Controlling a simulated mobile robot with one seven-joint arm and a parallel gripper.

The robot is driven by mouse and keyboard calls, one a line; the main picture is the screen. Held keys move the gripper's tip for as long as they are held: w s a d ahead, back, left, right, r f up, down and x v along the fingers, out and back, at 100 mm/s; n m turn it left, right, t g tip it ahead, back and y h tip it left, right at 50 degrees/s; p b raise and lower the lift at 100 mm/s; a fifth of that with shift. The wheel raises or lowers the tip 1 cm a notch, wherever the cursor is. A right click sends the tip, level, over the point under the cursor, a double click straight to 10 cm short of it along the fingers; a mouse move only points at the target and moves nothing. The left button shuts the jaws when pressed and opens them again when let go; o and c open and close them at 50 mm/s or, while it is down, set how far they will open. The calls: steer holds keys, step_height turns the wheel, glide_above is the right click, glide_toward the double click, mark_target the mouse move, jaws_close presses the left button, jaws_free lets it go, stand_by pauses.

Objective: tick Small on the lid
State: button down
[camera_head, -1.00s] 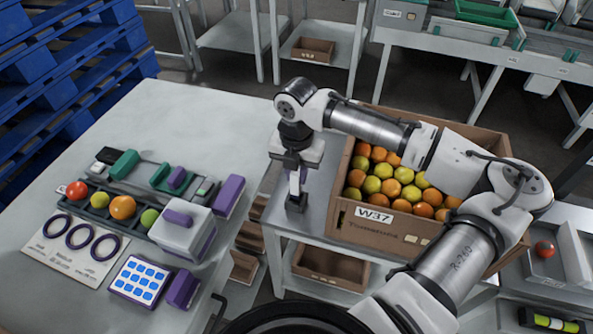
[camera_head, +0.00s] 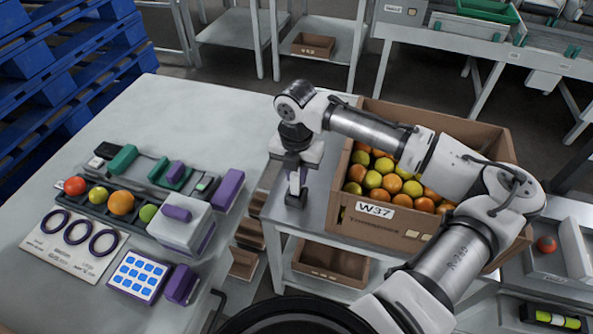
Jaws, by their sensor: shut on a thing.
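The carton is open and labelled W37, full of orange and yellow-green tomatoes. I cannot make out a lid with a Small box in this view. A card with three dark rings (camera_head: 60,258) lies on the left table, its print too small to read.
The left table (camera_head: 160,105) holds a dark tray of loose tomatoes (camera_head: 98,208), a white box with a purple handle (camera_head: 182,232) and a blue-keyed pad (camera_head: 138,276). Its far part is clear. Blue pallets (camera_head: 70,70) stand behind. My arm crosses over the carton.

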steer(key=shift+f, duration=0.55)
steer(key=c, duration=1.2)
jaws_free()
steer(key=c, duration=0.3)
steer(key=shift+c, duration=0.2)
steer(key=shift+r, duration=0.2)
step_height(320, 180, up, 7)
steer(key=p, duration=0.6)
steer(key=shift+f, duration=0.1)
steer(key=shift+f, duration=0.1)
